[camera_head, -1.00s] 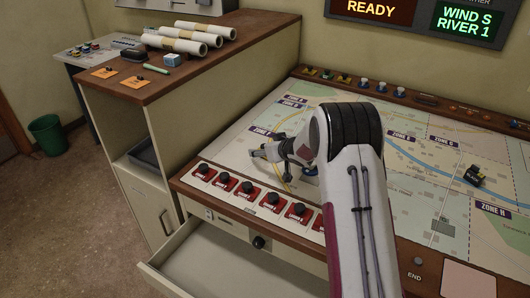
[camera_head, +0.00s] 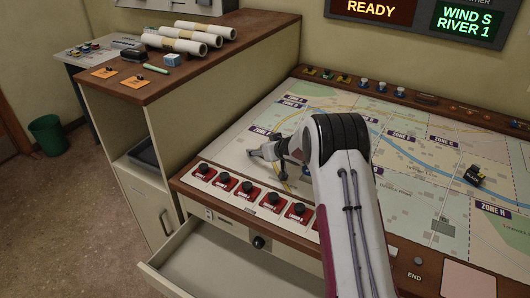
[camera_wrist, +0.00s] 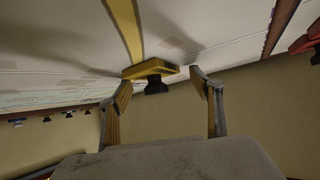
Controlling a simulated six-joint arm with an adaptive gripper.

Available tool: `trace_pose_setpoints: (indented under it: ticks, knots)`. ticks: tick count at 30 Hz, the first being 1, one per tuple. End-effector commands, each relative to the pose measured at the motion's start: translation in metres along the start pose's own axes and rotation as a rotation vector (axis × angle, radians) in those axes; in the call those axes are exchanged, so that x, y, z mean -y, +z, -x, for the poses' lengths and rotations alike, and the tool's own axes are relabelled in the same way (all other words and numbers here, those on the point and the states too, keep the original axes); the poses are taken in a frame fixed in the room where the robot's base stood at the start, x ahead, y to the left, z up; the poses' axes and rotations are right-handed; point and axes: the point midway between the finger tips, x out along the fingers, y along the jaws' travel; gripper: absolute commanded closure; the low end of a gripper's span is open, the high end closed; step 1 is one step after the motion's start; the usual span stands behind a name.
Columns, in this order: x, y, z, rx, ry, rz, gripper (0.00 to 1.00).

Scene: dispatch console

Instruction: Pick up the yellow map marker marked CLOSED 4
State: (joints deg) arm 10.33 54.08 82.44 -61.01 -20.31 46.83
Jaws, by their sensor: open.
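In the wrist view a yellow map marker (camera_wrist: 151,67) with a black knob sits on the map, beside a yellow road line. My gripper (camera_wrist: 163,88) is open, with one finger on each side of the marker; the marker lies around the fingertips, and I see no clear contact. I cannot read the marker's label. In the head view my gripper (camera_head: 264,153) is low over the left part of the map (camera_head: 420,190), and the marker there is hidden or too small to tell. Another dark and yellow marker (camera_head: 474,176) stands on the right part of the map; its label is unreadable.
A row of red panels with black knobs (camera_head: 248,187) lines the console's front left edge. An open drawer (camera_head: 235,270) juts out below. Several coloured pieces (camera_head: 345,78) stand along the back rail. Paper rolls (camera_head: 185,40) lie on the cabinet at left.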

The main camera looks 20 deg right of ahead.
Motion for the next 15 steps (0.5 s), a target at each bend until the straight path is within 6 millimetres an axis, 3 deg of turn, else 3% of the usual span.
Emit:
trace_pose_setpoints:
  ticks: [2,6,15]
  knots:
    - [-0.0001,-0.0001,0.0001,0.0,0.0,0.0,0.41]
    - [-0.0001,0.0001,0.0001,0.0,0.0,0.0,0.77]
    - [-0.0001,0.0011,-0.0001,0.002,0.0,-0.001,0.79]
